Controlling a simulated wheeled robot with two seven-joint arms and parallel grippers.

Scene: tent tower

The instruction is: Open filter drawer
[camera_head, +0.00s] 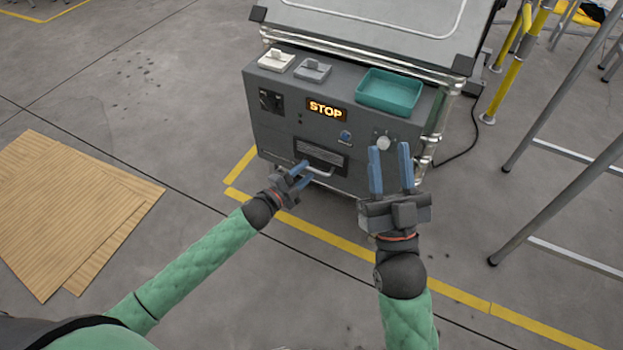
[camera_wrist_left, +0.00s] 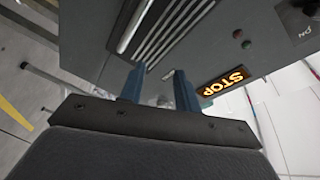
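The filter drawer is a dark grey front with a slotted grille (camera_head: 320,150) low on the machine and a silver bar handle (camera_head: 322,173) beneath it. It looks closed. My left gripper (camera_head: 306,172) is at the left end of the handle with its blue fingers apart. In the left wrist view the fingers (camera_wrist_left: 158,80) stand apart near the grille (camera_wrist_left: 172,30), and the silver bar (camera_wrist_left: 133,25) lies beyond the left finger. I see no bar clearly between them; contact cannot be told. My right gripper (camera_head: 391,150) is open and empty, in front of the machine's right side.
The machine (camera_head: 275,140) has a lit STOP sign (camera_head: 326,110), a round knob (camera_head: 383,143) and a teal tray (camera_head: 389,92) on top. Metal stands with legs (camera_head: 560,190) are at the right. Wooden boards (camera_head: 75,210) lie at the left on open floor.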

